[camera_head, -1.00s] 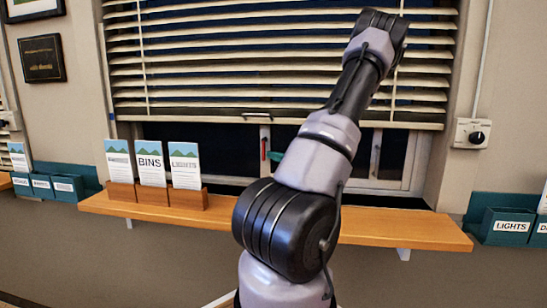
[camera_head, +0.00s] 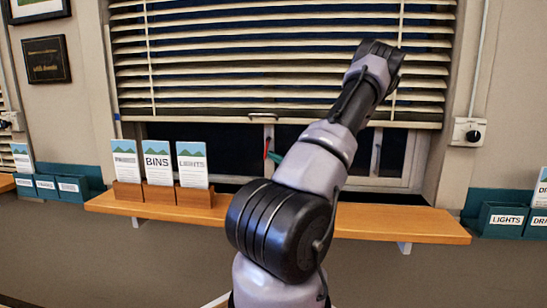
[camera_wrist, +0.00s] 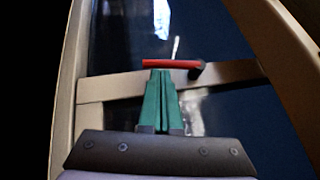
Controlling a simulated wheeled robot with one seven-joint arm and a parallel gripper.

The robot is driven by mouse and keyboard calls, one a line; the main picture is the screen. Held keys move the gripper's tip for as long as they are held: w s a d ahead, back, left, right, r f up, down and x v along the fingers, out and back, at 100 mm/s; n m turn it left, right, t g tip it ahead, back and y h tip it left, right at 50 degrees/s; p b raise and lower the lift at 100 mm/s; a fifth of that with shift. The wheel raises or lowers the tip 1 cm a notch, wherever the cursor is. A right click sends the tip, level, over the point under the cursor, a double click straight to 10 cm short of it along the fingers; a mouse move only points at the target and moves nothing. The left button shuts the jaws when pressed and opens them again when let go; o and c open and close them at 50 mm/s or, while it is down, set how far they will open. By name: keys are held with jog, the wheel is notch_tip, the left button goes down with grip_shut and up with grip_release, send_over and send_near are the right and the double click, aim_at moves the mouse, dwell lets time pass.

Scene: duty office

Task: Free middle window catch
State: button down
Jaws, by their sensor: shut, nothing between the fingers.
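The middle window catch has a red handle (camera_head: 266,147), seen in the head view on the window frame below the blind, just left of my arm. In the wrist view the red handle (camera_wrist: 172,64) lies roughly level across the picture, with a dark knob at its right end. My gripper (camera_wrist: 160,73) has green fingers, shut together and empty. Their tips are at the lower edge of the handle, left of its middle; I cannot tell whether they touch it. In the head view a green finger part shows beside the catch; my arm hides the rest.
A slatted blind (camera_head: 280,60) hangs over the upper window. A wooden sill (camera_head: 400,222) runs below, with a wooden card holder (camera_head: 165,195) holding cards at left. A wall dial (camera_head: 470,132) and teal bins (camera_head: 502,218) are at right.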

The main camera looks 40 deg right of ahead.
jog(key=shift+w+a+f+m+t, duration=0.15)
jog(key=shift+w+a+m+t, duration=0.2)
jog(key=shift+w+a, duration=0.3)
jog(key=shift+w+a+f+m+t, duration=0.1)
jog(key=shift+w+a+m+t, duration=0.15)
jog(key=shift+w+a+t, duration=0.4)
jog(key=shift+w+a+r, duration=0.25)
jog(key=shift+w+a, duration=0.1)
jog(key=shift+w, duration=0.15)
jog(key=shift+w+a+r, duration=0.2)
jog(key=shift+w+a, duration=0.1)
jog(key=shift+w, duration=0.2)
jog(key=shift+w+a+r, duration=0.1)
jog(key=shift+r, duration=0.05)
send_near(265, 157)
jog(key=s+a+r, duration=0.2)
jog(key=s+r, duration=0.1)
jog(key=s, duration=0.3)
jog(key=shift+w+d+r, duration=0.1)
jog(key=shift+w+d, duration=0.1)
